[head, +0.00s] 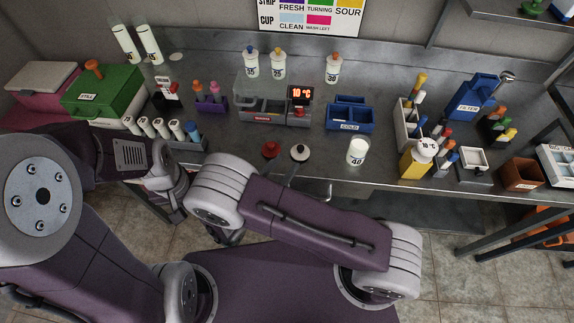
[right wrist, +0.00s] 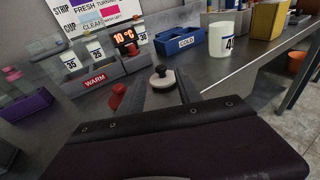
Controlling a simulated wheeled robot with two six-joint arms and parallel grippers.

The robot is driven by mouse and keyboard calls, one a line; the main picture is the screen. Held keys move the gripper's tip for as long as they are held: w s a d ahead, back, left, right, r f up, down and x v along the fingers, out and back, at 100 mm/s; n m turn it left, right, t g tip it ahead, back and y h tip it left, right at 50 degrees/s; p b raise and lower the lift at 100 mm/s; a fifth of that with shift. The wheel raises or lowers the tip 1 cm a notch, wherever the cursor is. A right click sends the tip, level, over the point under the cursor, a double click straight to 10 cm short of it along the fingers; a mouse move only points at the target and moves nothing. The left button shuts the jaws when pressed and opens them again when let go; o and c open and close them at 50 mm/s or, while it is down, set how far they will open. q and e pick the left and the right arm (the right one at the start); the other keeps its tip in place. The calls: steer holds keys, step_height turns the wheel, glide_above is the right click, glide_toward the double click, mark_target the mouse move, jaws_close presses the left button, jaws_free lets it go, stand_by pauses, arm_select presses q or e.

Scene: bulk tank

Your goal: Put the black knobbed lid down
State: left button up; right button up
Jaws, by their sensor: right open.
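The black knobbed lid (head: 300,153), a pale disc with a black knob, appears to lie flat near the counter's front edge. In the right wrist view the lid (right wrist: 162,80) shows between and just beyond my two finger tips. My right gripper (head: 304,172) is open at the front edge beside it. In the right wrist view a gap shows between the lid and the fingers of my right gripper (right wrist: 160,88). My left gripper (head: 170,186) is at the counter's front left; its fingers are not clear.
A red knobbed lid (head: 270,150) lies just left of the black one. A white jar marked 40 (head: 358,152) stands to the right. Behind are the WARM unit (head: 262,118) and the blue COLD bin (head: 350,126). Bare counter lies between the lids and the jar.

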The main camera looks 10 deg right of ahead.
steer(key=s+d+r+m+g+y, duration=0.1)
steer(key=s+d+m+g+y, duration=0.3)
steer(key=m, duration=1)
steer(key=s+d+r+m+g+y, duration=0.2)
steer(key=s+d+m+g+y, duration=0.3)
steer(key=m, duration=0.9)
steer(key=d+g+y, duration=0.1)
steer(key=d+y, duration=0.1)
steer(key=shift+d+r+g, duration=0.25)
steer(key=shift+d+g, duration=0.05)
steer(key=shift+g, duration=0.1)
steer(key=shift+s+d, duration=0.1)
steer(key=shift+s, duration=0.15)
